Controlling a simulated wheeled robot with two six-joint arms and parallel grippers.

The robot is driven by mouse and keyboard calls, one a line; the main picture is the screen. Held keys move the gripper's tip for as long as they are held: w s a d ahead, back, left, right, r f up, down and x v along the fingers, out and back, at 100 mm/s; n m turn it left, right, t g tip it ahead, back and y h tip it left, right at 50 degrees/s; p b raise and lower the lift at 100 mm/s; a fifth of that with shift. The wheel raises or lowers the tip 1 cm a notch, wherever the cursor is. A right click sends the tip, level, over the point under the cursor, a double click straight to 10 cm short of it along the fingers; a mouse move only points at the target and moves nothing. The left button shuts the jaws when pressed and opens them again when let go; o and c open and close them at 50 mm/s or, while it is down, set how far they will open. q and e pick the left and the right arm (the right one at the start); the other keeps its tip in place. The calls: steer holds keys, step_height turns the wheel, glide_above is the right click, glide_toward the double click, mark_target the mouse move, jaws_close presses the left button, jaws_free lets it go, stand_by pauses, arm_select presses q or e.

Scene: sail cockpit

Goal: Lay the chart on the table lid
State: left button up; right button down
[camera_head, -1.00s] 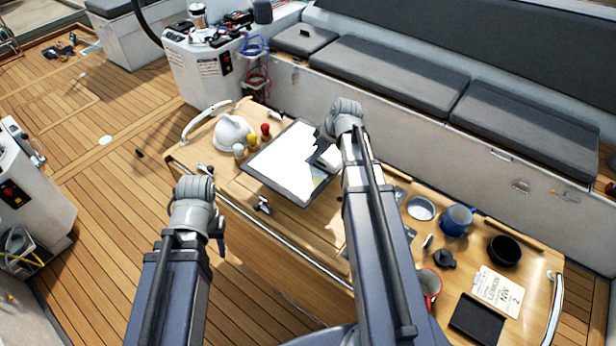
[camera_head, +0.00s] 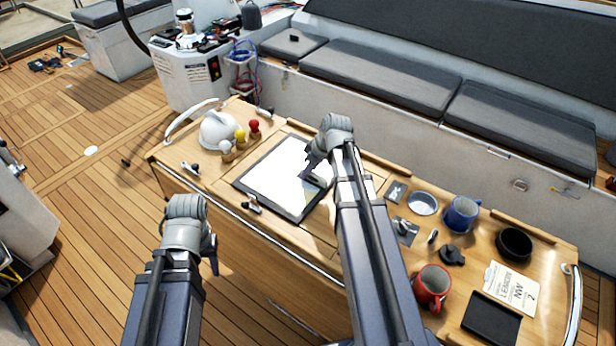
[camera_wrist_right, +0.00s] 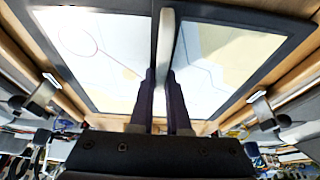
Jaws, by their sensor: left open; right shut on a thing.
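The chart (camera_head: 268,170) is a pale sheet with a dark border, over the left part of the wooden table lid (camera_head: 322,232). It lies about level with the lid; I cannot tell whether it touches it. My right gripper (camera_head: 312,174) reaches down to the chart's right side. In the right wrist view its fingers (camera_wrist_right: 160,78) are shut on a light upright strip (camera_wrist_right: 165,40) in the middle of the chart (camera_wrist_right: 105,45). The right arm hides part of the lid. My left gripper (camera_head: 212,262) is open and empty, in front of the table, clear of the chart.
A white domed object (camera_head: 218,130) and coloured knobs (camera_head: 240,136) stand left of the chart. A latch (camera_head: 251,204) sits at its front edge. Blue mug (camera_head: 462,213), red mug (camera_head: 431,287), black bowl (camera_head: 514,243) and a card (camera_head: 512,287) occupy the right. Cushioned benches (camera_head: 380,75) run behind.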

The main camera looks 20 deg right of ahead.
steer(key=shift+f, duration=0.15)
steer(key=c, duration=0.9)
jaws_free()
steer(key=shift+p+v, duration=0.75)
steer(key=shift+v, duration=0.1)
steer(key=p+v, duration=1)
steer(key=shift+s+r, duration=0.15)
steer(key=shift+r, duration=0.15)
